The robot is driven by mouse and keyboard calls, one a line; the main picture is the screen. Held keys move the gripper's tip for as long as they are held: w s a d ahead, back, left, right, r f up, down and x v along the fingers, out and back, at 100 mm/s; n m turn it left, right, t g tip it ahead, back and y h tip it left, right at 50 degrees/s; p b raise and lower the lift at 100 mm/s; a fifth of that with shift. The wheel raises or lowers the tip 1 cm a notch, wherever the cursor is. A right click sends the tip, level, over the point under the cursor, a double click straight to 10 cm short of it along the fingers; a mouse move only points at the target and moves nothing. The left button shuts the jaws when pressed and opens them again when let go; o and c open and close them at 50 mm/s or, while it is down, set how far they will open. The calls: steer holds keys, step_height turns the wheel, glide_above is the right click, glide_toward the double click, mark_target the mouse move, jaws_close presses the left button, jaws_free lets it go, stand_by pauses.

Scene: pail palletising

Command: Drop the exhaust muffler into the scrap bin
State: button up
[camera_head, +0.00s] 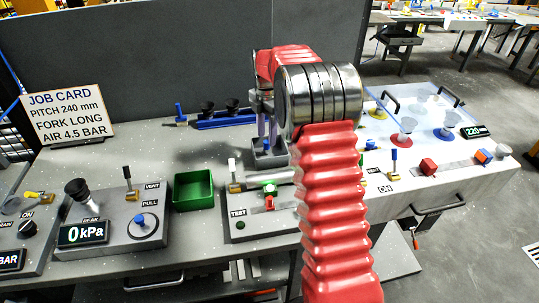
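I cannot pick out an exhaust muffler for sure. A grey cylindrical piece (284,177) lies partly behind my arm on the bench panel, and I cannot tell what it is. No bin is marked as scrap. A small open green box (193,188) stands on the bench left of my arm and looks empty. My red-sleeved arm rises through the middle and bends at a metal joint. What seems to be my gripper (267,138) hangs beyond that joint, above a grey block. It is small and partly hidden, so its opening and any hold are unclear.
A control box with a 0 kPa display (82,234) and levers stands at left. A job card (66,115) stands behind it. A blue rack (223,119) lies near the grey back panel. A white unit (430,160) with knobs and a clear lid fills the right.

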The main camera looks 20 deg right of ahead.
step_height(320, 180, up, 13)
steer(key=shift+r, duration=0.15)
stand_by(0.4)
stand_by(0.7)
